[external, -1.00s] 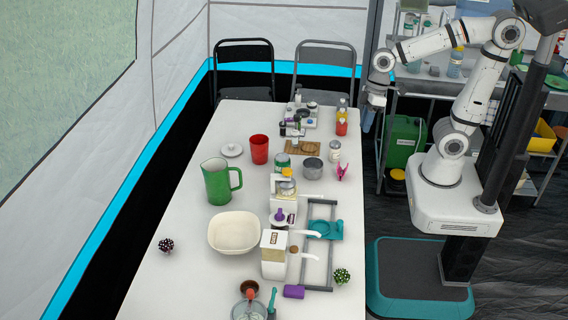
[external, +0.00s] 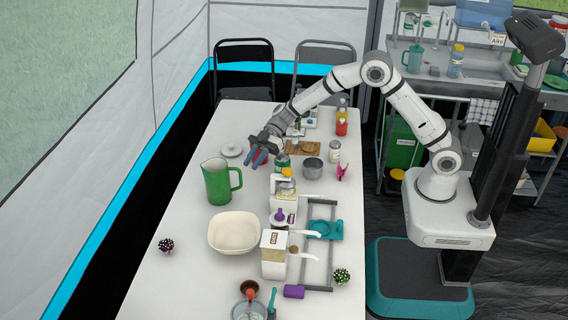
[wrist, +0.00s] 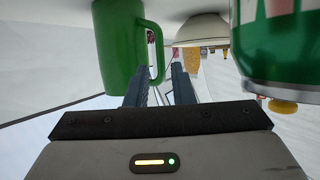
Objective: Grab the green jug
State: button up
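The green jug (external: 217,184) stands upright on the white table, with its handle on the right side. In the wrist view the jug (wrist: 117,45) is at upper left, its handle facing right and lying just beyond my fingers. My gripper (external: 256,160) is over the table, right of and behind the jug, apart from it. In the wrist view my gripper (wrist: 158,88) shows two dark fingers spread apart with nothing held between them.
A green can (external: 282,160) is close to my gripper, and in the wrist view a green can (wrist: 286,45) is large at right. A cream bowl (external: 233,232) stands in front of the jug. A white lid (external: 231,150) lies behind it. The table left of the jug is clear.

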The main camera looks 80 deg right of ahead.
aim_at(241, 177)
jog(key=p+x, duration=0.1)
jog(key=x, duration=0.7)
jog(key=shift+w+a+r+p, duration=0.1)
jog(key=shift+r+p, duration=0.05)
jog(key=shift+p, duration=0.25)
jog(key=shift+c, duration=0.3)
grip_shut()
